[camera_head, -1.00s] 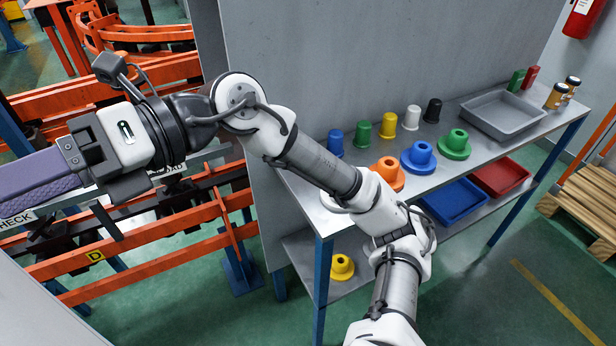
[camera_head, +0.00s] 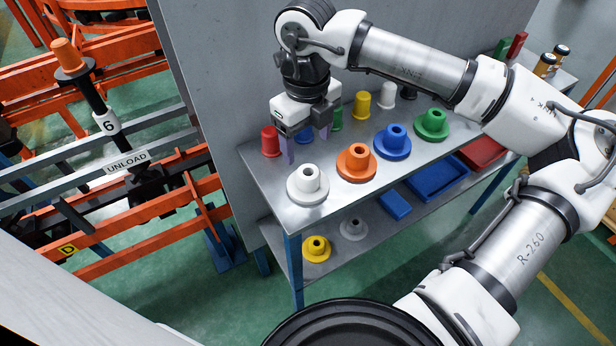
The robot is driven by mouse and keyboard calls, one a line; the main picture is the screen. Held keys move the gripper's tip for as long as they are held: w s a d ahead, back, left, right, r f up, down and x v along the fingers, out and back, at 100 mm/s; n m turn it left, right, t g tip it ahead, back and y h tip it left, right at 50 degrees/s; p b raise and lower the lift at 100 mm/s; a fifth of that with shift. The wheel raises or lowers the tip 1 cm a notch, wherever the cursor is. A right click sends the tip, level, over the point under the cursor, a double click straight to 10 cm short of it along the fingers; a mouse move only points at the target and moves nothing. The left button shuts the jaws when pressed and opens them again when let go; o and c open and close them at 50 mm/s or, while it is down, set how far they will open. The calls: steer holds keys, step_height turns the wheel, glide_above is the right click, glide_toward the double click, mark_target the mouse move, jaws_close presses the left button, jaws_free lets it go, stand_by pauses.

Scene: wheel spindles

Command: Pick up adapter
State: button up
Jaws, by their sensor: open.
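The adapters seem to be the flanged, hollow-topped pieces on the bench: white (camera_head: 309,184), orange (camera_head: 357,161), blue (camera_head: 392,142) and green (camera_head: 431,124). The picture does not show which one is meant. My gripper (camera_head: 306,146) points down over the bench's left end, open, its two purple fingers apart. It is behind and above the white adapter. A blue cup (camera_head: 304,135) shows between the fingers and is partly hidden; I cannot tell whether they are around it. Yellow (camera_head: 316,248) and grey (camera_head: 353,227) flanged pieces stand on the lower shelf.
Red (camera_head: 270,141), green (camera_head: 336,119), yellow (camera_head: 362,105) and white (camera_head: 387,96) cups line the bench's back. A grey panel (camera_head: 215,80) rises behind it. Blue (camera_head: 437,178) and red (camera_head: 482,151) trays sit below. Left, a spindle with an orange top (camera_head: 67,55) stands by the UNLOAD sign (camera_head: 128,161).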

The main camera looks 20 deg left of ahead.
mark_target(307, 169)
step_height(307, 169, down, 9)
steer(key=p, duration=0.2)
steer(key=shift+s+r+p, duration=0.1)
steer(key=shift+r+p, duration=0.1)
steer(key=shift+p, duration=0.2)
steer(key=shift+c, duration=0.4)
steer(key=c, duration=1)
steer(key=shift+r, duration=0.1)
steer(key=shift+c, duration=0.2)
